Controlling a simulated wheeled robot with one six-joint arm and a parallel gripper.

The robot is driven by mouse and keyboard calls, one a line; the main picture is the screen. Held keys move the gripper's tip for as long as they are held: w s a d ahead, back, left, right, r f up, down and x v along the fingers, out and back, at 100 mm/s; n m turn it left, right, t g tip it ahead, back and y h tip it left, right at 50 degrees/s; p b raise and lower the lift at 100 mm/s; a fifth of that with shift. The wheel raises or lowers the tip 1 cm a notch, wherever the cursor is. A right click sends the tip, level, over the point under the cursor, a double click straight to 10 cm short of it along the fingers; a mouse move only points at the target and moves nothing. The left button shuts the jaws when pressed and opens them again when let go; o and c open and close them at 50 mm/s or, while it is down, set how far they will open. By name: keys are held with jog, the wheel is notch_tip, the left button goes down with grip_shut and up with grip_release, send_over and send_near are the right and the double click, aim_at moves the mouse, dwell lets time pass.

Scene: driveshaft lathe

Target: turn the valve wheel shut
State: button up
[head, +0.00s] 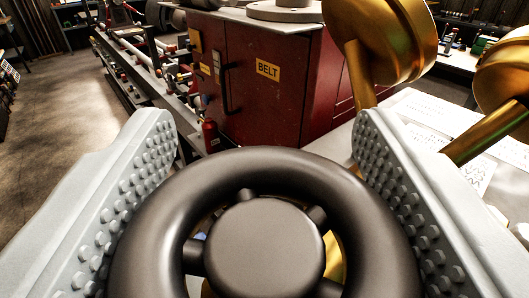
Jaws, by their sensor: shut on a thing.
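The black valve wheel (264,165) fills the lower middle of the head view, with a round hub (264,248) and short spokes. Its lower rim is cut off by the picture edge. My gripper (262,160) has its two grey studded jaws on the left and right sides of the wheel. The jaws are shut on the wheel's rim, with the wheel between them. A bit of brass shows through the gap between hub and rim. The lower ends of the jaws are out of view.
Brass cylindrical parts on stems (395,40) stand close behind the right jaw. A red cabinet marked BELT (255,100) stands beyond the wheel, with a small red extinguisher (211,136) at its left. White sheets (425,115) lie at the right. Open floor (60,120) shows at the left.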

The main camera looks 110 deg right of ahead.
dwell(0.3)
jog(key=o, duration=1)
jog(key=shift+c, duration=0.2)
jog(key=v, duration=1.7)
jog(key=shift+a, duration=0.2)
jog(key=shift+w, duration=0.1)
